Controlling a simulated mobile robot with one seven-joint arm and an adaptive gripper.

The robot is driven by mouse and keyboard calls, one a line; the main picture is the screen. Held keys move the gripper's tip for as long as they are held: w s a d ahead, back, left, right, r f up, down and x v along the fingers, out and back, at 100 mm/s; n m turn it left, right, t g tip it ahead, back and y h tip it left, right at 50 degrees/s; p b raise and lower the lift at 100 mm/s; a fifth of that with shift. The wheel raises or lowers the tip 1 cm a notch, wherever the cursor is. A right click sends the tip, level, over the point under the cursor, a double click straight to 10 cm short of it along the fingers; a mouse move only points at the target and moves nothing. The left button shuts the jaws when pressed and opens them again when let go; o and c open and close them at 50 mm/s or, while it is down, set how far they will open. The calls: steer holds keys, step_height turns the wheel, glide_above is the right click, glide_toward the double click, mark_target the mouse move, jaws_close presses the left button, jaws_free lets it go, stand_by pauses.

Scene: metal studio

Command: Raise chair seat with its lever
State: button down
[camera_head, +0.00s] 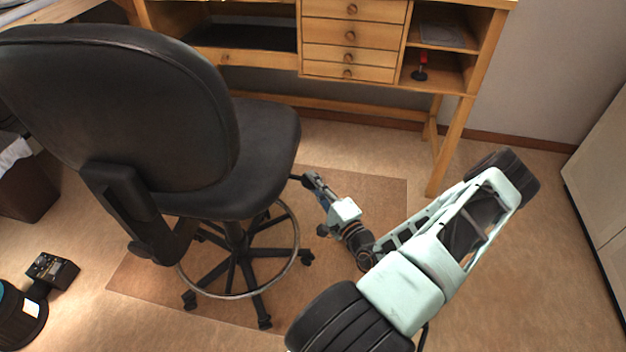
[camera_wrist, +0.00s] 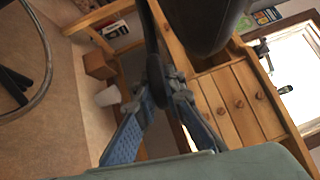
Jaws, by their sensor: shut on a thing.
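The black office chair stands at the left in the head view, its backrest (camera_head: 120,100) towards me and its seat (camera_head: 265,150) beyond. A thin dark lever (camera_head: 295,177) sticks out from under the seat's right side. My gripper (camera_head: 308,181) is at the lever's outer end. In the wrist view the lever (camera_wrist: 149,40) runs down from the top to a dark end between the fingertips of my gripper (camera_wrist: 163,88), which is shut on it. The seat's dark underside edge (camera_wrist: 205,22) shows close beside the lever. The fingers partly hide the lever's end.
A metal foot ring (camera_head: 292,225) circles the chair's column above the wheeled base (camera_head: 262,312). A wooden desk with drawers (camera_head: 350,38) stands behind, one leg (camera_head: 450,145) near my arm. A white bin (camera_wrist: 108,96) shows in the wrist view. Floor is clear at the right.

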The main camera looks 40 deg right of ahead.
steer(key=shift+r+n+g+p, duration=0.45)
steer(key=shift+r+p, duration=1)
steer(key=shift+p, duration=0.8)
steer(key=shift+f, duration=0.1)
steer(key=shift+d, duration=0.1)
steer(key=c, duration=2)
jaws_free()
steer(key=shift+s, duration=0.1)
steer(key=s, duration=0.8)
steer(key=s+a, duration=0.1)
steer(key=s, duration=0.2)
steer(key=shift+s+a+f, duration=0.1)
steer(key=shift+s, duration=0.3)
